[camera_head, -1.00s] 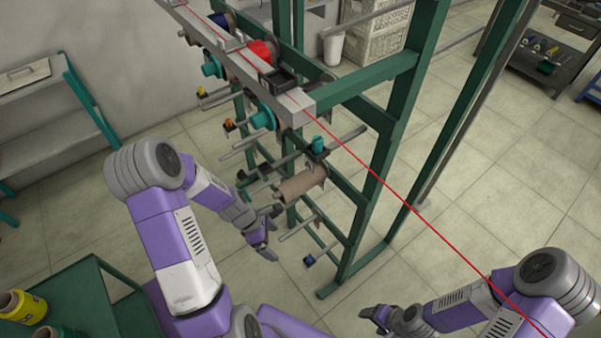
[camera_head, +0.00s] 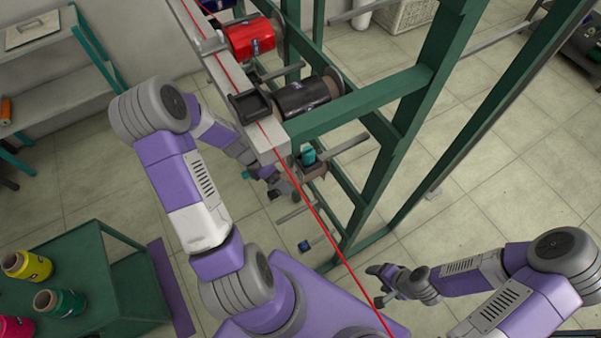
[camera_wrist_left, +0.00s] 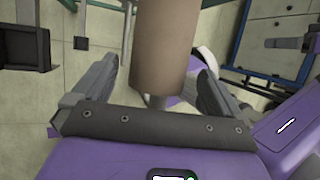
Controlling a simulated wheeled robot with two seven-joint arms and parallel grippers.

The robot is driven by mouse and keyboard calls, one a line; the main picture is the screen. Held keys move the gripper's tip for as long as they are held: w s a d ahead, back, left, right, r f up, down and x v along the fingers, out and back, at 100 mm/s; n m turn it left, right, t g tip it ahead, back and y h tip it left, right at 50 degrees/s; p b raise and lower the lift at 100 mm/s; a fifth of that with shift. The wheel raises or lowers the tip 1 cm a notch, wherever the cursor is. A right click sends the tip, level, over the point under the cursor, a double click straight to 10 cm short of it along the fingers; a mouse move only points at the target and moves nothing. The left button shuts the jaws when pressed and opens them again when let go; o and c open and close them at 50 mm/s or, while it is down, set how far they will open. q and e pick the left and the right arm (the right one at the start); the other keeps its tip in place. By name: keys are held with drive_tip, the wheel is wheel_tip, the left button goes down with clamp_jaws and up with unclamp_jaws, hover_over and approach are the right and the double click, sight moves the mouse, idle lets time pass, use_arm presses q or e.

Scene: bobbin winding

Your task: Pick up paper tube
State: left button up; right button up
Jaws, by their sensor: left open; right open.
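The paper tube (camera_wrist_left: 163,45) is a plain brown cylinder. In the left wrist view it stands between the spread fingers of my left gripper (camera_wrist_left: 155,75), with gaps on both sides. In the head view the tube is mostly hidden behind the rack's beam, with a small brown part (camera_head: 314,171) showing below a teal knob. My left gripper (camera_head: 276,186) is there, partly covered by the beam and arm. My right gripper (camera_head: 378,286) is open and empty, low at the right, away from the tube.
The green rack (camera_head: 375,107) carries a red spool (camera_head: 252,38), a black spool (camera_head: 305,95) and a taut red thread (camera_head: 313,202). A green cart (camera_head: 95,275) with yellow, green and pink cones stands at left. Open floor lies at right.

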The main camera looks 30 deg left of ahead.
use_arm(q)
drive_tip(key=x, duration=0.3)
drive_tip(key=shift+w+d+f, duration=0.1)
drive_tip(key=shift+w+f, duration=0.1)
drive_tip(key=shift+f, duration=0.1)
drive_tip(key=c, duration=1)
drive_tip(key=shift+r, duration=0.1)
drive_tip(key=shift+c, duration=0.3)
